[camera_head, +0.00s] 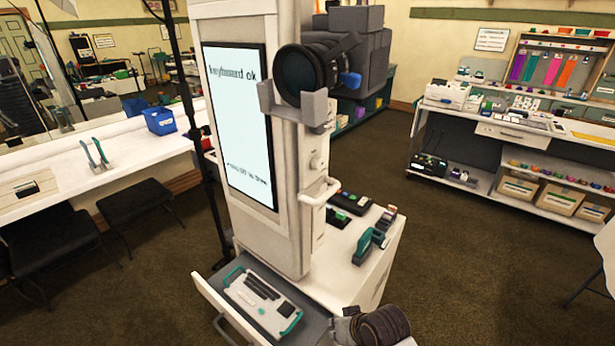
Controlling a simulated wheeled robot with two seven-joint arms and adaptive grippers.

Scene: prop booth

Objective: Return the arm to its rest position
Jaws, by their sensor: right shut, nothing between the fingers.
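My right gripper (343,324) shows at the bottom edge, right of centre, with its dark ribbed wrist behind it. It is shut and holds nothing; its fingers are small and partly cut off. It is close to the right end of the open drawer (208,292) of the white booth; I cannot tell whether they touch. My left gripper is out of view.
The booth's white column (289,200) carries a lit screen (240,125) and a camera (300,75). A white case with teal corners (262,300) lies in the drawer. A stapler-like teal tool (368,246) stands on the booth's ledge. Open floor (455,255) lies to the right.

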